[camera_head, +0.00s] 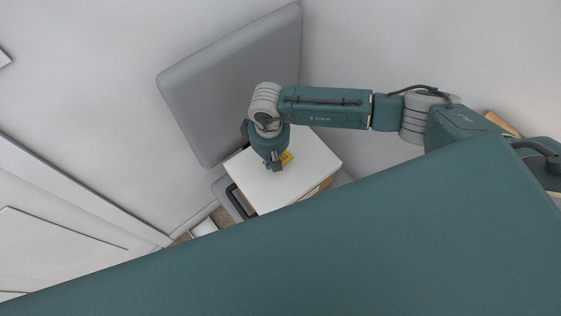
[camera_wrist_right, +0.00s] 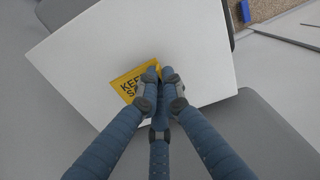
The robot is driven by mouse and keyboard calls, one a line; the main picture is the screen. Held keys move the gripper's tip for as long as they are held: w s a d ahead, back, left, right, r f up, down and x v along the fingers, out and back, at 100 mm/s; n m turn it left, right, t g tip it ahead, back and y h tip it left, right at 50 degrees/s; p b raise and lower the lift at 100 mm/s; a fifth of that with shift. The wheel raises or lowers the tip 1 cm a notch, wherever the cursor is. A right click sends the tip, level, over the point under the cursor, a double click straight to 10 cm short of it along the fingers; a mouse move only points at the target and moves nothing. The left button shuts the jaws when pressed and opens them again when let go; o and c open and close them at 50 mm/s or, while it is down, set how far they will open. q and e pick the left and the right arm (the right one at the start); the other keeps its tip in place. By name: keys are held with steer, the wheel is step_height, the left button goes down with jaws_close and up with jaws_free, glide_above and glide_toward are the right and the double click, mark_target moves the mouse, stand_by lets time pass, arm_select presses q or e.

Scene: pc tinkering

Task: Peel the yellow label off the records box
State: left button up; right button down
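The records box (camera_head: 262,189) is a white-topped box on a grey chair. It also fills the middle of the right wrist view (camera_wrist_right: 95,40). The yellow label (camera_head: 287,157) lies on its top; in the right wrist view the label (camera_wrist_right: 128,82) shows dark lettering and looks flat where visible. My right gripper (camera_head: 276,165) is over the box top beside the label. In the right wrist view its fingertips (camera_wrist_right: 159,75) are drawn together over the label's right part, which they hide. I cannot tell whether they pinch it. My left gripper is not in view.
The chair's grey backrest (camera_head: 232,85) rises behind the box, and part of the seat shows beside the box in the right wrist view (camera_wrist_right: 258,125). Pale walls are close around. A large teal surface blocks the lower part of the head view.

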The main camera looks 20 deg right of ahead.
steer(key=shift+r+p, duration=1.2)
steer(key=shift+r, duration=1.3)
